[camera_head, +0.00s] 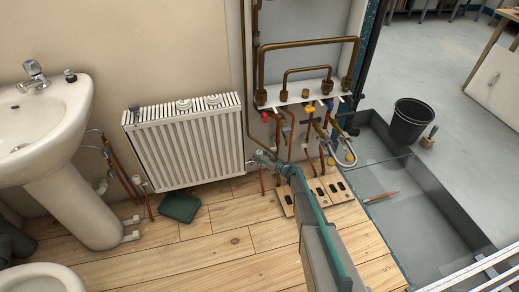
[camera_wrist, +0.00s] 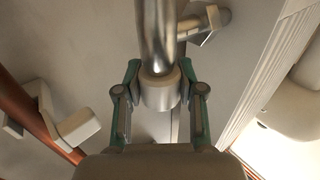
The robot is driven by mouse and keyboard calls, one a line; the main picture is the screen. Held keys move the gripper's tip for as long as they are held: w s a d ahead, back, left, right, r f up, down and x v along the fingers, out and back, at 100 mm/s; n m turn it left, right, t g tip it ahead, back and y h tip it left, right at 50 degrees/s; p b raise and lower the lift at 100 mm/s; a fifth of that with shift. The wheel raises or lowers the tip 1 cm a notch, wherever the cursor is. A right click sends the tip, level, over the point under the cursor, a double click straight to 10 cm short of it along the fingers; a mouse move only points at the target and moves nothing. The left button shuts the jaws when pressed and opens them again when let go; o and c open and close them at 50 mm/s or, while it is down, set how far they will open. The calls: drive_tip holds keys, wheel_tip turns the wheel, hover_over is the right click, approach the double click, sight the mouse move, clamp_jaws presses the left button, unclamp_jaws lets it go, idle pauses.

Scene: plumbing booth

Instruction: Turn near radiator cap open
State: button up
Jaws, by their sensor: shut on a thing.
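The radiator (camera_head: 185,142) is white and ribbed and stands against the wall. The near radiator cap (camera_wrist: 158,93) is a pale short cylinder at the end of a shiny metal pipe in the wrist view. My gripper (camera_wrist: 160,78) has its two green-edged fingers shut on it, one on each side. In the head view my gripper (camera_head: 262,159) is at the radiator's lower right corner, and the arm covers much of the cap there. Another pale valve cap (camera_head: 138,180) is at the radiator's lower left corner.
Copper pipes with coloured valve handles (camera_head: 309,110) stand close to the right of my gripper. A brown pipe (camera_wrist: 30,105) with pale clips is at left in the wrist view. A green box (camera_head: 180,207) lies on the wooden floor. A sink (camera_head: 60,110) is at left.

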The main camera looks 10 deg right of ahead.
drive_tip(key=shift+w+r+n+g+y+p, duration=0.1)
drive_tip(key=shift+w+n+g+y+p, duration=0.05)
drive_tip(key=shift+n+g+y+p, duration=1.5)
drive_tip(key=shift+g, duration=0.35)
drive_tip(key=o, duration=1.2)
drive_tip(key=shift+c, duration=0.2)
